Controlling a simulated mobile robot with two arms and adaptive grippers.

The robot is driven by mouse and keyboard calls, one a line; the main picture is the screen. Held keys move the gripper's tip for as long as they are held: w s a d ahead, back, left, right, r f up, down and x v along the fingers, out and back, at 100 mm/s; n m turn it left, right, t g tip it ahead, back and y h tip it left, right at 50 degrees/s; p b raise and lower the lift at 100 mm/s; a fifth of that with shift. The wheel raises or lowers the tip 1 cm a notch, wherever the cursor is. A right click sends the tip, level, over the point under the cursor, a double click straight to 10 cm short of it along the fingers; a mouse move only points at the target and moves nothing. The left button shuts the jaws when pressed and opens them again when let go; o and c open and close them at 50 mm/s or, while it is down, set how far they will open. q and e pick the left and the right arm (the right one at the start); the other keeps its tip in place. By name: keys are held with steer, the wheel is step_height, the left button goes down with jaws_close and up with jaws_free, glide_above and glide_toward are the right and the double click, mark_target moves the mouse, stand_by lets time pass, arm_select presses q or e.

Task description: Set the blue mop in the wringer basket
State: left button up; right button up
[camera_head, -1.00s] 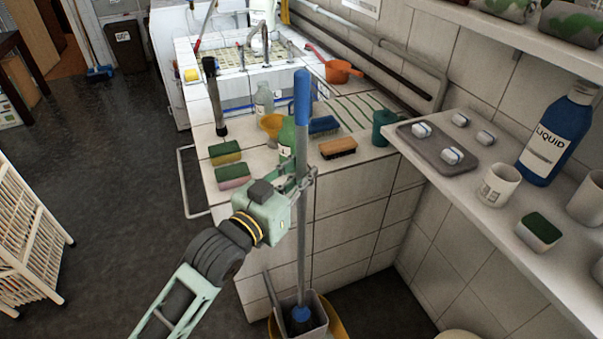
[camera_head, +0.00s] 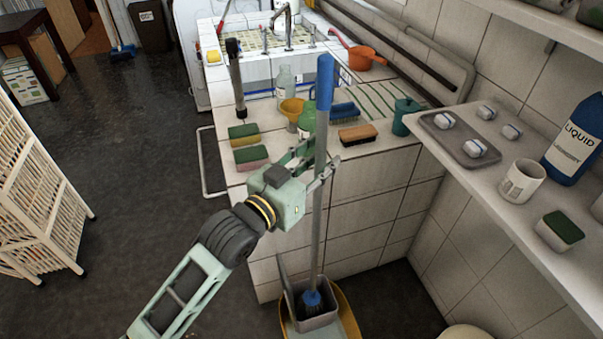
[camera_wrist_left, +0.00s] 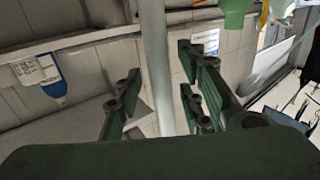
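The blue mop has a blue grip (camera_head: 325,80), a grey pole (camera_head: 317,230) and a blue head (camera_head: 312,299). It stands nearly upright, its head inside the grey wringer basket (camera_head: 290,295) on the yellow bucket (camera_head: 350,325). The head's lower end is hidden in the basket. My left gripper (camera_head: 314,165) is at the pole below the blue grip. In the left wrist view the pole (camera_wrist_left: 156,70) runs between the spread fingers, with visible gaps on both sides. My right gripper is not in view.
The tiled counter (camera_head: 375,165) beside the mop holds sponges (camera_head: 251,157), a wooden brush (camera_head: 358,134) and bottles. A shelf (camera_head: 480,195) with a mug (camera_head: 522,181) and a blue liquid bottle (camera_head: 575,140) is at right. Floor at left is clear up to a white rack (camera_head: 40,205).

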arm_select(q)
steer(key=b+v, duration=0.1)
steer(key=v, duration=1)
steer(key=shift+s+a, duration=0.1)
